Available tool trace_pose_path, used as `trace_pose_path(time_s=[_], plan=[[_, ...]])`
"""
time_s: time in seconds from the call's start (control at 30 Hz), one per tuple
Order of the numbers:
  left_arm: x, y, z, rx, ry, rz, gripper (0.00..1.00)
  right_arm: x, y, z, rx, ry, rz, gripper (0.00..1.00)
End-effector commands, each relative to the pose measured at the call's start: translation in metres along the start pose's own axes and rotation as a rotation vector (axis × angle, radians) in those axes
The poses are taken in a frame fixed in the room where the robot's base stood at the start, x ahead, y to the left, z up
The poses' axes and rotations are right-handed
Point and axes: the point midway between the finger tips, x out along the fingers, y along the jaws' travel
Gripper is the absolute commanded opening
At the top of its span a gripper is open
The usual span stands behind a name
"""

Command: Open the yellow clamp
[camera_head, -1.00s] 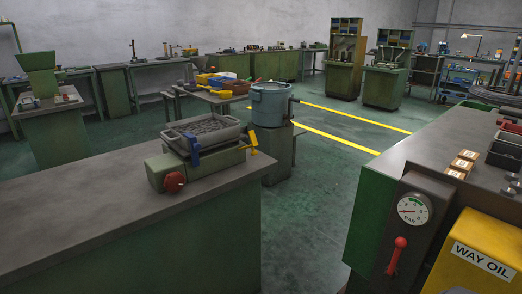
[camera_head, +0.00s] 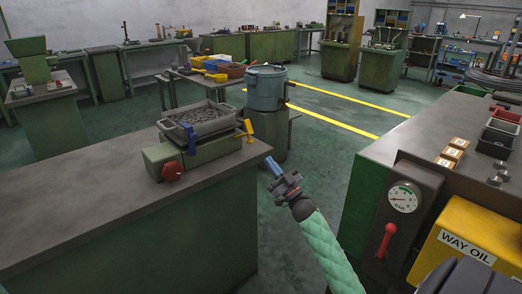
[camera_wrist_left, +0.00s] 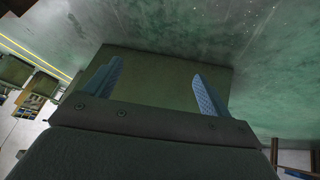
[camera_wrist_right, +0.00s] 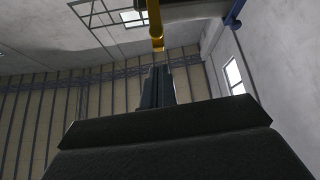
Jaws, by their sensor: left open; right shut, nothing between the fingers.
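The yellow clamp (camera_head: 250,131) stands at the right end of a green fixture (camera_head: 214,153) on the bench. The fixture carries a grey tray (camera_head: 205,119) of dark small parts. A blue clamp (camera_head: 190,138) is at the tray's front side. My right gripper (camera_head: 272,164) is shut and empty, off the bench's right corner, below and to the right of the yellow clamp and apart from it. In the right wrist view a yellow bar (camera_wrist_right: 155,25) hangs beyond the closed fingers (camera_wrist_right: 158,78); I cannot tell whether it is the clamp. My left gripper (camera_wrist_left: 155,82) is open and empty.
The grey bench top (camera_head: 90,200) is clear left of the fixture. A red knob (camera_head: 172,172) sticks out at its front. A blue-grey pot (camera_head: 266,88) stands behind. At right is a counter with a pressure gauge (camera_head: 404,197) and a yellow oil box (camera_head: 465,240).

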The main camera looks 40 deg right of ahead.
Motion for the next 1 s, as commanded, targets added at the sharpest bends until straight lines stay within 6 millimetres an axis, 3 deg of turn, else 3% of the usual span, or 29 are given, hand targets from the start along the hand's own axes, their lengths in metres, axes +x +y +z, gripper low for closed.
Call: trace_pose_path(time_s=[0.6, 1.0], plan=[[-0.051, 0.012, -0.034, 0.004, -0.052, 0.009, 0.83, 0.085, 0.0, 0.0, 0.0, -0.001, 0.001, 0.0], [-0.059, 0.013, -0.038, 0.005, -0.063, 0.01, 0.83, 0.097, 0.0, 0.001, 0.0, -0.002, 0.001, 0.0]])
